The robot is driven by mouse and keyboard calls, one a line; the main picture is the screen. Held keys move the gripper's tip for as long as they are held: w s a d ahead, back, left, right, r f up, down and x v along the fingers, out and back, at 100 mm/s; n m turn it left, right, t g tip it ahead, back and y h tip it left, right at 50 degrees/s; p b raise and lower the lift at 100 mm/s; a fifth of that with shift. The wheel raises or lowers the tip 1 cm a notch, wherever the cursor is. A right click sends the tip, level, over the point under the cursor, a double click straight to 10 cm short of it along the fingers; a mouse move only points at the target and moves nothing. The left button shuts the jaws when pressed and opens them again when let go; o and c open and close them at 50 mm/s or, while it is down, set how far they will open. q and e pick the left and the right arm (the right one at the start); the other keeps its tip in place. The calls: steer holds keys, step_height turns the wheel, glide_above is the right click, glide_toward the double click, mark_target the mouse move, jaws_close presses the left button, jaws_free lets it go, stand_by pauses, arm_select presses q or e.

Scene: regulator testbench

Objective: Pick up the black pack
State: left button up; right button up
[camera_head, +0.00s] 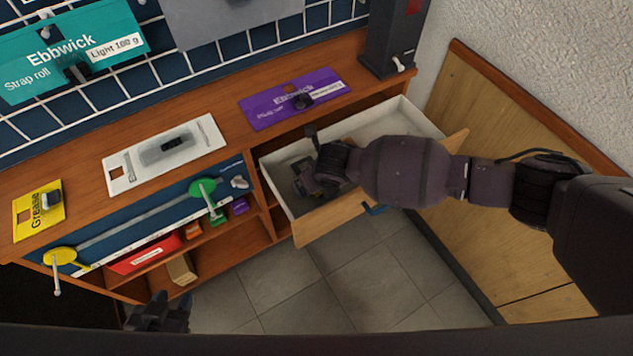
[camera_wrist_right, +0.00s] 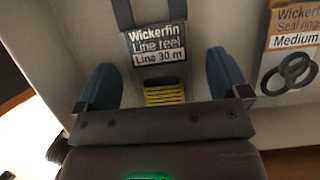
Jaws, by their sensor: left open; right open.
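The black pack (camera_wrist_right: 155,45), labelled Wickerfin Line reel 30 m, lies in the open drawer, with a yellow coil at its lower end. In the right wrist view my right gripper (camera_wrist_right: 162,72) is open, its two blue fingers apart on either side of the pack. Its palm hides the pack's near end. In the head view my right gripper (camera_head: 312,162) reaches down into the drawer and hides much of what lies there. My left gripper (camera_head: 160,314) is open and empty at the lower left, in front of the bench.
An orange-brown Seal rings pack (camera_wrist_right: 292,50) lies right of the black pack. The drawer's pale walls (camera_head: 411,114) surround the right gripper. The bench top holds a purple card (camera_head: 268,109), a white plate (camera_head: 205,128) and a yellow Grease card (camera_head: 26,222). A dark device (camera_head: 393,35) stands behind the drawer.

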arm_select(q)
steer(key=shift+s+d+f, duration=0.1)
steer(key=shift+s+f, duration=0.05)
steer(key=shift+f, duration=0.15)
arm_select(e)
steer(key=shift+f, duration=0.2)
steer(key=c, duration=1)
arm_select(q)
steer(key=shift+r, duration=0.2)
arm_select(e)
steer(key=shift+c, duration=0.2)
steer(key=shift+r, duration=0.35)
arm_select(q)
steer(key=shift+t, duration=0.3)
steer(key=r+p, duration=0.2)
steer(key=p, duration=0.1)
steer(key=r+p, duration=0.1)
steer(key=r, duration=0.1)
steer(key=shift+w+d+p, duration=0.1)
steer(key=shift+w+p, duration=0.2)
arm_select(e)
step_height(320, 180, up, 20)
